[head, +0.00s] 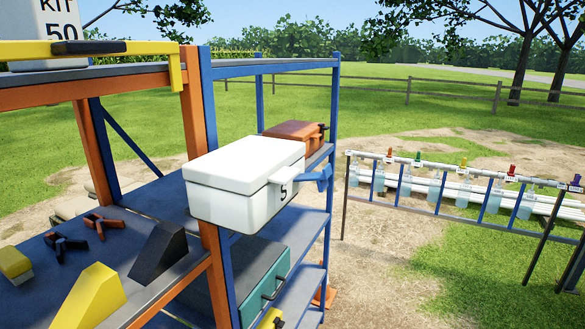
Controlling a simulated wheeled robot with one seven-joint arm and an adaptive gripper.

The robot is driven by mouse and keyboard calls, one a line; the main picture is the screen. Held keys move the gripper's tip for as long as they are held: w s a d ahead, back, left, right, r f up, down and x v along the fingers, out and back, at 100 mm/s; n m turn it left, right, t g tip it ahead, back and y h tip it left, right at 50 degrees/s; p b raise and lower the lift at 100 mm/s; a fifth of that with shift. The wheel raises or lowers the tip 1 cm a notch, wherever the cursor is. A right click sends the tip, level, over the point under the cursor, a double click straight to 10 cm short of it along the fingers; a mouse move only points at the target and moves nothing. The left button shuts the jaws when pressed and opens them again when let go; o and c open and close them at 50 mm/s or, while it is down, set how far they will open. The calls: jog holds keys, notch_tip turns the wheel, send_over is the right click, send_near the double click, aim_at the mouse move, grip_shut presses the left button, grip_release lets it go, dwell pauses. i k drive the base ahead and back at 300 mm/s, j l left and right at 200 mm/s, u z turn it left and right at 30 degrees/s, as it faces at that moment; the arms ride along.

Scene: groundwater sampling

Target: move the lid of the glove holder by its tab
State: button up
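A white box (235,208) with a white lid (245,163) stands at the front of a blue shelf, near the middle of the head view. It may be the glove holder, but nothing readable names it so. The lid looks shut. A pale tab (285,172) juts from its right-hand side, above a dark mark on the box. A blue piece (318,178) shows just right of the box; I cannot tell whether it is attached. My gripper is not in view.
A brown case (295,133) sits behind the white box. A teal case (263,278) is on the shelf below. Blue and orange uprights frame the shelves. Wedges and clamps lie at lower left. A rack with coloured taps (450,185) stands at right, beyond open ground.

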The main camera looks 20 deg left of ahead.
aim_at(244, 166)
jog(key=u, duration=1.2)
jog(key=k+j, duration=0.05)
